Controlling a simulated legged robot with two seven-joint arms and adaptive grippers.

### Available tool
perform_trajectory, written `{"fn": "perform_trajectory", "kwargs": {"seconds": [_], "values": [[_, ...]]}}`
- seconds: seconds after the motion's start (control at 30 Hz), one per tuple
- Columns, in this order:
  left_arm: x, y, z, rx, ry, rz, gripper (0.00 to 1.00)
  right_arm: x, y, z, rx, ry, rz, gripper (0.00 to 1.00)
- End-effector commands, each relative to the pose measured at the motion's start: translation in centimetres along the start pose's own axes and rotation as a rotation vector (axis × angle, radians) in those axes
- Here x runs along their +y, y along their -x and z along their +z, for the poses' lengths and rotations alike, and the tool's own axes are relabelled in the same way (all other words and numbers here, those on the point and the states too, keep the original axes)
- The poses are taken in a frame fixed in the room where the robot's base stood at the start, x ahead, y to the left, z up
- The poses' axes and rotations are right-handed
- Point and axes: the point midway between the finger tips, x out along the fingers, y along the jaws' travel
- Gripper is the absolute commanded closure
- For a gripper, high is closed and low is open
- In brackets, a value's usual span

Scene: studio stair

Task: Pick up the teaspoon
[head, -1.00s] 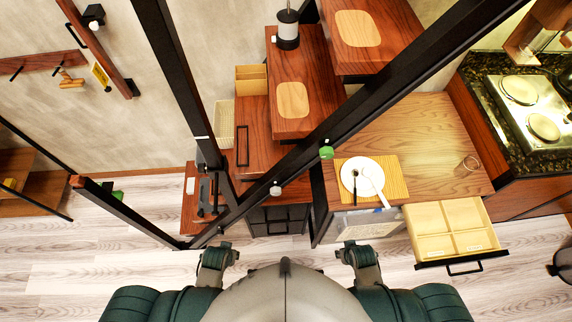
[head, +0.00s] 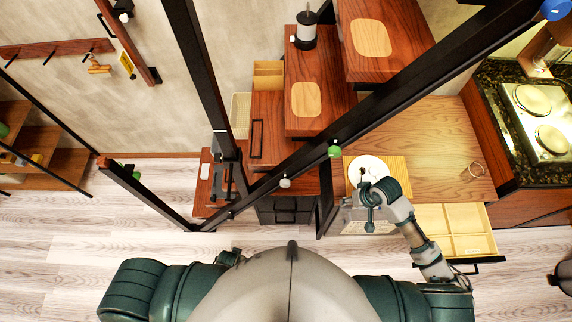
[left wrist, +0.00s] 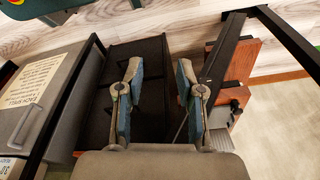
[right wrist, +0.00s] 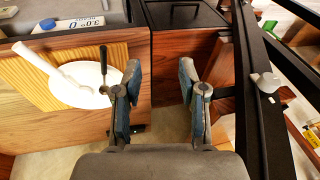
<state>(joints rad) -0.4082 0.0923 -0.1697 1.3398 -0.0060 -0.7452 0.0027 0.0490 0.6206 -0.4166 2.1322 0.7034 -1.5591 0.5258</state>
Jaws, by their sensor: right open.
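A white plate (right wrist: 90,92) lies on a striped wooden board (right wrist: 45,95). A white long-handled utensil (right wrist: 38,58), spoon-like, and a thin dark-handled utensil (right wrist: 103,62) rest on the plate. I cannot tell which one is the teaspoon. The plate also shows in the head view (head: 357,166), partly hidden by my right gripper (head: 372,194). In the right wrist view my right gripper (right wrist: 160,76) is open and empty, with the dark handle just left of its left finger. My left gripper (left wrist: 159,78) is open and empty above dark drawers.
An open drawer with pale compartments (head: 478,243) juts from the wooden counter (head: 430,135). A black rail (head: 420,82) with a green knob (head: 334,151) crosses in front of the steps.

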Motion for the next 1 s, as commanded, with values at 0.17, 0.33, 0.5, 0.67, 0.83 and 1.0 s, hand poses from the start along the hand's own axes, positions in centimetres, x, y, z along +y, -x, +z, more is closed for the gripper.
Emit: {"fn": "perform_trajectory", "kwargs": {"seconds": [0.17,0.33,0.5,0.67,0.83,1.0], "values": [[0.2,-6.0,8.9,-0.056,-0.011,0.005,0.63,4.8,2.9,-3.7,-0.075,-0.165,0.043,0.59],[0.1,-7.7,14.5,-0.077,-0.018,0.008,0.63,7.7,5.5,-5.4,-0.112,-0.307,0.065,0.59],[0.1,-8.0,16.4,-0.084,-0.02,0.009,0.63,8.6,5.9,-5.8,-0.126,-0.364,0.068,0.59],[0.2,-7.9,16.4,-0.085,-0.021,0.008,0.63,8.9,2.8,-5.3,-0.13,-0.368,0.063,0.59],[0.2,-7.8,16.4,-0.086,-0.021,0.007,0.63,9.2,-1.3,-4.8,-0.129,-0.366,0.064,0.59],[0.2,-7.7,16.4,-0.085,-0.021,0.007,0.63,9.3,-4.4,-4.4,-0.126,-0.365,0.064,0.59]]}}
